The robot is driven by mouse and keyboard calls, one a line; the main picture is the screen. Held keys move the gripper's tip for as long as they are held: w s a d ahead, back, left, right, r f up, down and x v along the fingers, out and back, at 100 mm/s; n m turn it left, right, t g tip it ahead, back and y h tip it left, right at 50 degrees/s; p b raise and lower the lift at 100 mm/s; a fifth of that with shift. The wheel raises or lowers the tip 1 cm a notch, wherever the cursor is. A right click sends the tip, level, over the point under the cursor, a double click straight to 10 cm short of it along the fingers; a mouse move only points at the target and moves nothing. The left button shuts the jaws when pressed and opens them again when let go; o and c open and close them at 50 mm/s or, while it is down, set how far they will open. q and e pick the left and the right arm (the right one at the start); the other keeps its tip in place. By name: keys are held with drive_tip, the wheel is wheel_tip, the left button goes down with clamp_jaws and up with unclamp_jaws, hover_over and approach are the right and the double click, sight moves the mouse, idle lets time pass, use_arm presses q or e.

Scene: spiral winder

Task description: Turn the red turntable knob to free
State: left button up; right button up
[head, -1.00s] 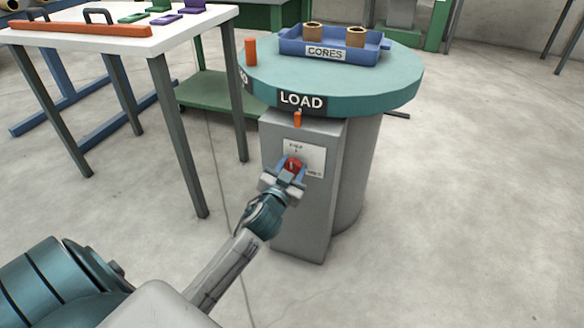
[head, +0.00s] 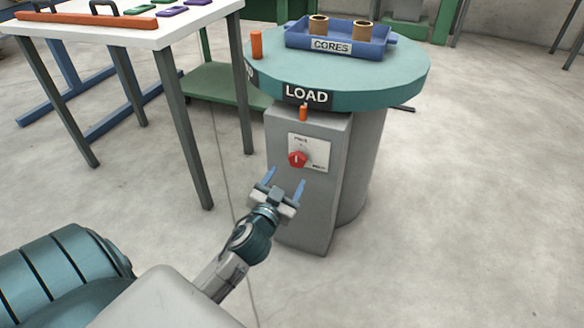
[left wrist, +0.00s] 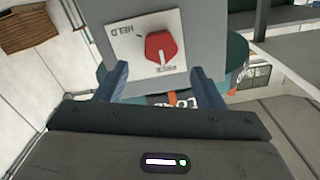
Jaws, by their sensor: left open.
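The red turntable knob (head: 297,159) sits on a white label plate (head: 320,148) on the front of the grey pedestal (head: 306,215). The knob also shows in the left wrist view (left wrist: 160,46), where the plate appears upside down with HELD at upper left. The knob's white mark points at the small word at the picture's bottom, which looks like FREE. In the head view this mark points up. My left gripper (head: 284,179) is open and empty, just below and in front of the knob, not touching it. Its fingers also show in the left wrist view (left wrist: 160,80).
The teal turntable (head: 400,88) above carries a LOAD sign (head: 307,95), a blue CORES tray (head: 296,40) with two brown cores, and an orange peg (head: 256,45). A white-topped table (head: 160,37) stands left. The floor to the right is clear.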

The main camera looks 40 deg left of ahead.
use_arm(q)
drive_tip(key=shift+v, duration=1.35)
